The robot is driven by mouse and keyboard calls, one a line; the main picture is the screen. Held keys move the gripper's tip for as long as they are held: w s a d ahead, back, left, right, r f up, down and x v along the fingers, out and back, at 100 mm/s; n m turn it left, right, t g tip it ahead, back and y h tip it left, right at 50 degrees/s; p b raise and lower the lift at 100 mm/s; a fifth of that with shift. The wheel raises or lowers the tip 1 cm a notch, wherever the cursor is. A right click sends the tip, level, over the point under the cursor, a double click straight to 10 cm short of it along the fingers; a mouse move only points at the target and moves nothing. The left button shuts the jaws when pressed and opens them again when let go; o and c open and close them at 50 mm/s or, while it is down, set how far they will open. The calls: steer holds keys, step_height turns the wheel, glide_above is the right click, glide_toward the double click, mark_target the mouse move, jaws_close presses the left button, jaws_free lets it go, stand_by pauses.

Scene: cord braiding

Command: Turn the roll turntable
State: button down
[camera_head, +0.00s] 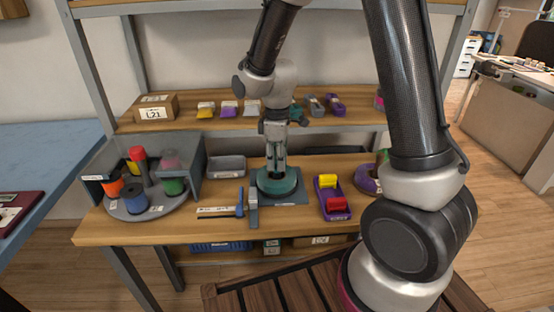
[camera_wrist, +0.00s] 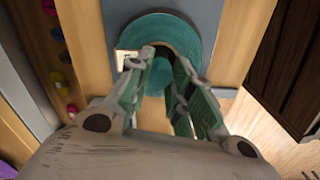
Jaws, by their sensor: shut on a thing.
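The roll turntable (camera_head: 128,213) is a grey round plate at the bench's left end, partly inside a grey housing (camera_head: 185,150). Blue (camera_head: 136,195), orange (camera_head: 112,188), green and red rolls stand on it. My gripper (camera_head: 276,172) is well to its right, pointing down over a teal round spool (camera_head: 291,187) on a grey plate (camera_head: 296,200). In the wrist view my gripper (camera_wrist: 163,82) is shut on the middle of the teal spool (camera_wrist: 190,30). The exact grip is partly hidden by the fingers. The turntable is not in the wrist view.
A grey tray (camera_head: 226,167) stands behind the space between turntable and spool. A purple tray (camera_head: 332,200) with yellow and red pieces is at right. A shelf (camera_head: 220,119) with a box (camera_head: 155,108) runs above.

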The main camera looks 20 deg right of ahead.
steer(key=shift+m, duration=6.7)
steer(key=shift+m, duration=0.5)
steer(key=c, duration=1.2)
jaws_free()
steer(key=shift+c, duration=0.2)
steer(key=shift+r, duration=0.1)
step_height(320, 180, up, 12)
